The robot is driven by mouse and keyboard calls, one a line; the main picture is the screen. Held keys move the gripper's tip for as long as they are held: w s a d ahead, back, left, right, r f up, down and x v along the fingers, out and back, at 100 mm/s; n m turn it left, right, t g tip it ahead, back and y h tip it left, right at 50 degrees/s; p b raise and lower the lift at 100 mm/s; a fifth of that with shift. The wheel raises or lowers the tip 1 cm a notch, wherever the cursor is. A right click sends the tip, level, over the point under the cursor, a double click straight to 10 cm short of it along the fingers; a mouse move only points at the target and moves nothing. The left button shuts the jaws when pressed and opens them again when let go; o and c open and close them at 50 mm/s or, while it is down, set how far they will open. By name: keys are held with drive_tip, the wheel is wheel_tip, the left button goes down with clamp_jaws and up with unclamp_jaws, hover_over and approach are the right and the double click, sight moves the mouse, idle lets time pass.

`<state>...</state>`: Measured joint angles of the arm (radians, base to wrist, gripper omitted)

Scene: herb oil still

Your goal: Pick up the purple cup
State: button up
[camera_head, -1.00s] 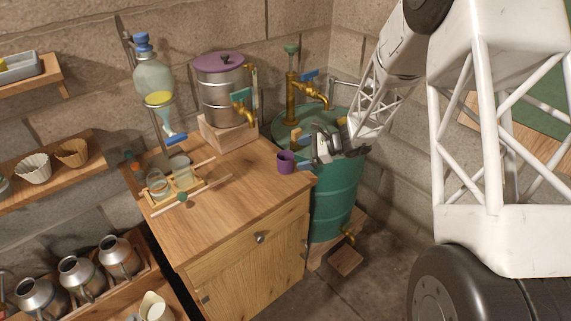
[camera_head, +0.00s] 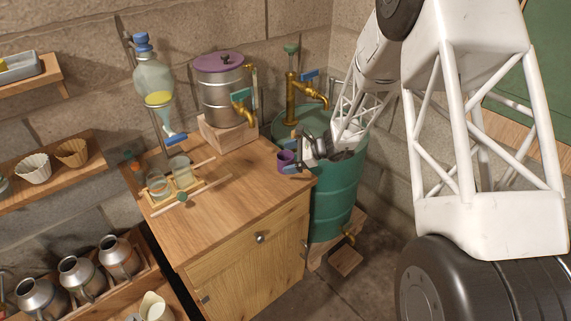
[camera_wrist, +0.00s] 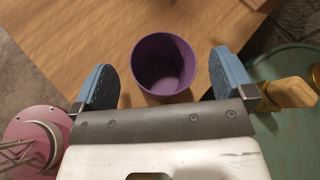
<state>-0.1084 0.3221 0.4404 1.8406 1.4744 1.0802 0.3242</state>
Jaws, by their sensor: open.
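The purple cup (camera_head: 284,158) stands upright near the right edge of the wooden cabinet top (camera_head: 235,195). In the wrist view the cup (camera_wrist: 163,64) looks empty, with its round mouth facing the camera. My gripper (camera_head: 292,161) is at the cup from the right side, partly overlapping it in the head view. In the wrist view my open gripper (camera_wrist: 165,80) has one blue finger pad on each side of the cup, with a visible gap on both sides.
A green barrel (camera_head: 335,190) with a brass tap stands right beside the cabinet. A steel pot with a purple lid (camera_head: 222,90) stands behind on a wooden block. A wooden rack with glass jars (camera_head: 190,190) stands left on the cabinet top. The cabinet's front area is clear.

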drive_tip(key=shift+a+f, duration=0.15)
drive_tip(key=shift+a, duration=0.15)
idle(0.4)
drive_tip(key=c, duration=1)
